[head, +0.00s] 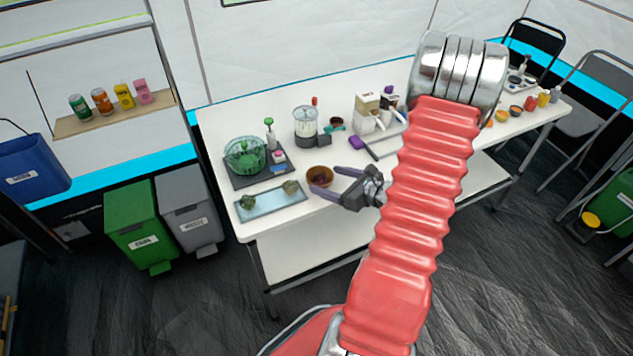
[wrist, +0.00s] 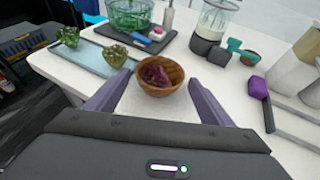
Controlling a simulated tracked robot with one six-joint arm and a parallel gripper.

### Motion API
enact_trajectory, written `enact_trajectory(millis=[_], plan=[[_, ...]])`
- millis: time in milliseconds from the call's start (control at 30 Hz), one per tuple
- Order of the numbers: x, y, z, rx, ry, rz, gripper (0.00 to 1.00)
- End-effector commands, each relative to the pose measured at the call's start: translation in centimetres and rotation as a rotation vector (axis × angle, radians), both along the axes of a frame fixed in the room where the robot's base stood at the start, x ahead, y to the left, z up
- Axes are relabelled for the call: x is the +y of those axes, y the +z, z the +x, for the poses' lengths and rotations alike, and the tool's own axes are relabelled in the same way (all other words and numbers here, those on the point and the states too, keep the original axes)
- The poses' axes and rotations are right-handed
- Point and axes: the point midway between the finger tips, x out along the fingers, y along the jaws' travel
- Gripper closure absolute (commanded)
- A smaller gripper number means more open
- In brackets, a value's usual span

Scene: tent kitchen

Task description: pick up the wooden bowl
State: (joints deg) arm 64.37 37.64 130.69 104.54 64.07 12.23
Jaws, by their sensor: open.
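The wooden bowl (head: 320,176) stands upright near the front edge of the white table. In the wrist view the wooden bowl (wrist: 172,84) holds something purple and leafy. My gripper (head: 337,186) is open, with its two purple fingers pointing at the bowl from the right in the head view. In the wrist view my gripper (wrist: 163,90) has one finger to the left of the bowl and one to the right, and the bowl lies at and just beyond the fingertips. I cannot tell whether either finger touches the bowl. Nothing is held.
A glass tray (head: 272,202) with green pieces lies left of the bowl. A dark mat with a green basket (head: 245,155) is behind it. A blender (head: 305,126) stands behind the bowl. A purple-handled tool (wrist: 258,88) lies to the right. White table surface around the bowl is clear.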

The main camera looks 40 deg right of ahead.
Motion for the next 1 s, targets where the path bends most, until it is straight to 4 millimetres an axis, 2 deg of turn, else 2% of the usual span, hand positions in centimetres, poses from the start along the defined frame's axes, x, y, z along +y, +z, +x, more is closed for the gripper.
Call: enact_trajectory(millis=[433,1000], plan=[[0.6,-1.8,4.4,0.001,0.003,0.0,0.25],[0.6,-1.9,4.7,0.0,0.001,0.0,0.25]])
